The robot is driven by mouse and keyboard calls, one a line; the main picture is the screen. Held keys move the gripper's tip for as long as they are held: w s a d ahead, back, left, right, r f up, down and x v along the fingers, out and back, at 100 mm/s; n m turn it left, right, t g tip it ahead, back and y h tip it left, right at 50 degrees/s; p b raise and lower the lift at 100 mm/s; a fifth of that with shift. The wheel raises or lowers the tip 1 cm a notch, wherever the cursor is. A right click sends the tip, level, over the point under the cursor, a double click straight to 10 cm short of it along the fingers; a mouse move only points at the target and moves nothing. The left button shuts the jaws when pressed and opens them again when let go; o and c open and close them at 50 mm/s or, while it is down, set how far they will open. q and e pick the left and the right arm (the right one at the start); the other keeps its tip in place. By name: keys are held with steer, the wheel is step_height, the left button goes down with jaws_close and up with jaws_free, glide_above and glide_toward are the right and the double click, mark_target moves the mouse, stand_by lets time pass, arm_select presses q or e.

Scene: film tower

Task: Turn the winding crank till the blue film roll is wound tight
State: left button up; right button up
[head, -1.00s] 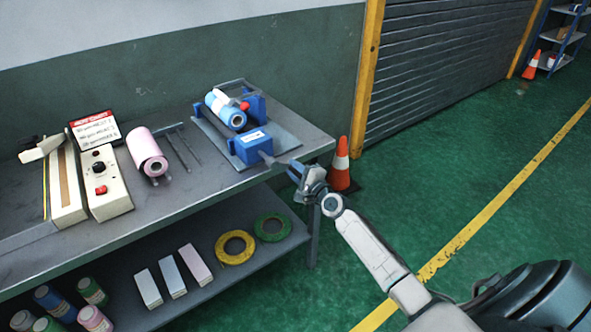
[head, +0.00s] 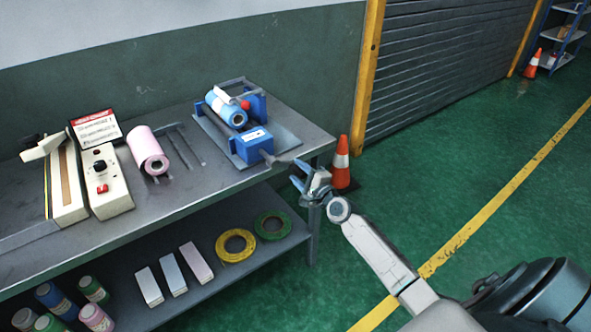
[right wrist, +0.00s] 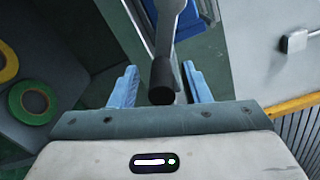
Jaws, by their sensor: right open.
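The blue film roll (head: 226,111) sits on the winding stand (head: 258,106) at the bench's right end. Whether the film is tight is too small to tell. The winding crank (head: 284,161) sticks out from the stand's blue box (head: 252,146) past the bench's edge. In the right wrist view its grey arm (right wrist: 167,35) ends in a black handle (right wrist: 162,82), between the two blue fingers with a gap on each side. My right gripper (head: 299,175) is open at the crank's end, and it also shows in the right wrist view (right wrist: 160,73). My left gripper is out of view.
The bench (head: 200,185) also bears a pink roll (head: 148,150) and a cream control box (head: 106,183). An orange cone (head: 341,162) stands close behind my right gripper.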

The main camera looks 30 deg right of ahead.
steer(key=s, duration=0.5)
steer(key=s+p, duration=0.1)
steer(key=s, duration=0.1)
steer(key=shift+s+d, duration=0.25)
steer(key=shift+s, duration=0.65)
steer(key=s+f+n+g+h, duration=0.1)
steer(key=s+f+n+g, duration=0.35)
steer(key=f, duration=0.75)
steer(key=s+f+n+g+h, duration=0.1)
steer(key=s+f+n, duration=0.1)
steer(key=s+f, duration=0.75)
steer(key=s+f+n+g, duration=0.3)
steer(key=f+n, duration=0.1)
steer(key=f, duration=1.1)
steer(key=s+a+f+n+g, duration=0.2)
steer(key=s+f, duration=0.4)
steer(key=s, duration=0.5)
steer(key=s+a+f+n+g, duration=0.3)
steer(key=s+a+f+n, duration=0.1)
steer(key=s, duration=0.7)
steer(key=s+a+f+n+g, duration=0.3)
steer(key=s+f+n, duration=0.2)
steer(key=s+f, duration=0.4)
steer(key=s, duration=0.2)
steer(key=shift+s+a, duration=0.3)
steer(key=shift+a, duration=0.05)
steer(key=shift+w, duration=0.15)
